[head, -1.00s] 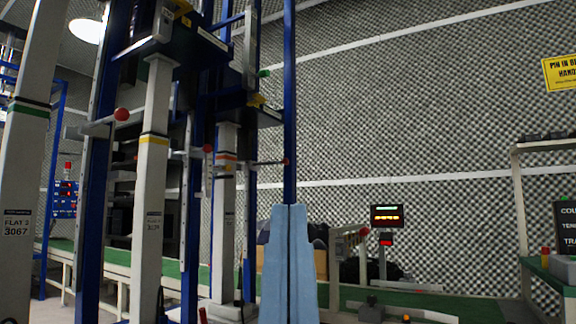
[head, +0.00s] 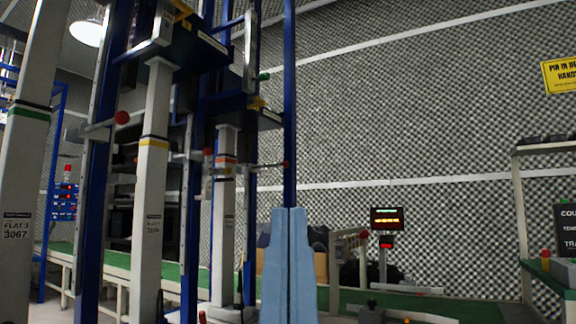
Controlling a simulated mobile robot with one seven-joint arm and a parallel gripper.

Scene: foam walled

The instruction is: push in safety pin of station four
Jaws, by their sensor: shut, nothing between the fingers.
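My gripper (head: 289,210) points up at the bottom middle of the head view, its two light blue fingers shut together and empty. Several rods with red ball ends stick out from the blue-framed stations. One red knob (head: 121,117) is on the nearest blue frame at left. A second red knob (head: 207,151) is farther back. A third, small dark red knob (head: 285,164) shows by the blue post above my fingertips. I cannot tell which is the safety pin of station four; no readable station number shows. In the picture, my gripper is apart from these knobs.
White columns with green, yellow (head: 153,142) and orange bands stand at left. A green-topped bench (head: 470,305) runs behind, with a lit display (head: 387,218). A yellow sign (head: 560,73) hangs on the foam wall. A shelf frame (head: 519,200) stands at right.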

